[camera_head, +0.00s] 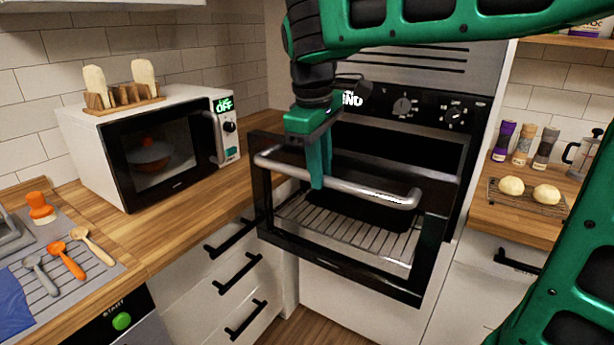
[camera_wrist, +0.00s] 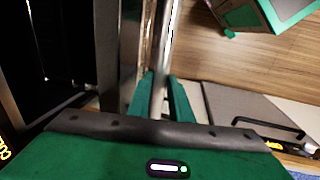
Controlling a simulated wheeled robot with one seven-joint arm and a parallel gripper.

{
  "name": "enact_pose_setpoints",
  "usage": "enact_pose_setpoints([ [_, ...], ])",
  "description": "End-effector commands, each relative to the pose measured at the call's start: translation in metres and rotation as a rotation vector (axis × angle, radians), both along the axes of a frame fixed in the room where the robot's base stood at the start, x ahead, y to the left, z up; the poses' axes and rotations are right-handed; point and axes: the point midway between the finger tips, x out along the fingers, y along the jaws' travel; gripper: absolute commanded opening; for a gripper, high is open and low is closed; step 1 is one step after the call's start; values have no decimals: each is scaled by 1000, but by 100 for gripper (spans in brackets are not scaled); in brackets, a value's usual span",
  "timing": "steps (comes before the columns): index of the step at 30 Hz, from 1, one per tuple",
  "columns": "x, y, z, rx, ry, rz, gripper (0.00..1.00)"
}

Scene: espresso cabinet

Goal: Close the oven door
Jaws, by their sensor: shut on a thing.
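The oven door (camera_head: 342,268) is part open, standing out from the dark oven (camera_head: 440,112) at a tilt. Its frame is black, and a rack shows behind or through it. A silver bar handle (camera_head: 375,193) runs across the door's upper part. My green gripper (camera_head: 318,183) reaches down from above and is shut on the handle, left of its middle. In the wrist view the handle (camera_wrist: 160,65) passes between the two green fingers of my gripper (camera_wrist: 160,92). The fingertips are partly hidden by the handle in the head view.
A white microwave (camera_head: 80,140) with a toast rack on top stands on the left wooden counter. Drawers with black handles (camera_head: 238,273) are left of the door. Bread on a wire rack (camera_head: 528,198) and spice jars sit on the right counter.

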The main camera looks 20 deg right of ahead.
Motion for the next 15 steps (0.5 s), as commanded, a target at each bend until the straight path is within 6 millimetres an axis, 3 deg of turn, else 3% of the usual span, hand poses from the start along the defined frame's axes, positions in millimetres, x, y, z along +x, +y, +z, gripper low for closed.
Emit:
enact_pose_setpoints([
  [3, 19, -28, 0, 1, -2, -16, 0],
  [15, 91, -101, 0, -1, -4, 3, 0],
])
